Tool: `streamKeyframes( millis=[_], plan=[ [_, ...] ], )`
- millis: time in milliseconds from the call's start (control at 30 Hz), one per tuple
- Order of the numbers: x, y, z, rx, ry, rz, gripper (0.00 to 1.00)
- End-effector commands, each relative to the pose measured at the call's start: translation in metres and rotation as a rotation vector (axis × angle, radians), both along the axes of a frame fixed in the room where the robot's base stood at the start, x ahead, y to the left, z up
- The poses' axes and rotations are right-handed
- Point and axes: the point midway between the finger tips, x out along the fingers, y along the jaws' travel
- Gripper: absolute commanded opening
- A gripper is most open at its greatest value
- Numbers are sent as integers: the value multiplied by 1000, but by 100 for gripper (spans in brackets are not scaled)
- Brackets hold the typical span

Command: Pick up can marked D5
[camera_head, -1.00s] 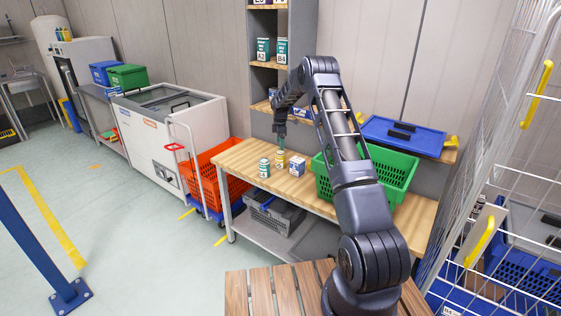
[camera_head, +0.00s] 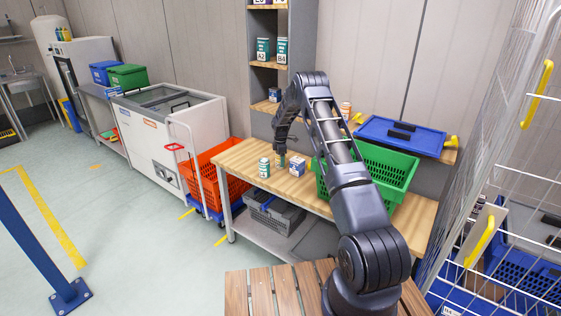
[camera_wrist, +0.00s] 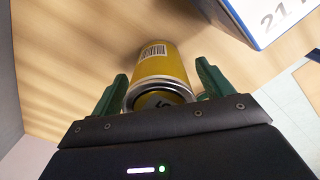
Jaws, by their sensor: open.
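A yellow can (camera_wrist: 162,62) with a silver rim and a barcode stands on the wooden table top (camera_wrist: 75,60). Its end faces the wrist camera and bears a dark mark, partly cut off, that looks like a 5; I cannot read a full D5. My gripper (camera_wrist: 160,88) is open, with one green finger on each side of the can's near end. I cannot tell whether the fingers touch it. In the head view my gripper (camera_head: 280,154) is low over the table and hides most of the can.
A green-and-white can (camera_head: 264,167) stands just left of my gripper. A blue-and-white box (camera_head: 297,166) stands close on its right and also shows in the wrist view (camera_wrist: 258,18). A green crate (camera_head: 385,170) is farther right, with a blue lidded tote (camera_head: 402,137) behind.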

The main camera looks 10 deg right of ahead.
Motion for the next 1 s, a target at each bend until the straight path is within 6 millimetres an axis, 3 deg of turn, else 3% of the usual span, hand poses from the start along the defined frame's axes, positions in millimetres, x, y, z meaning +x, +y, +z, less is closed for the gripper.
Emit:
streamKeyframes(
  millis=[267, 500, 567, 833, 1000],
  plan=[
    [1, 0, -3, 0, -2, 0, 77],
    [0, 0, -3, 0, -2, 0, 30],
    [1, 0, -3, 0, -3, 0, 21],
    [1, 0, 0, 0, -3, 0, 21],
    [1, 0, 17, 1, -4, 0, 21]
  ],
)
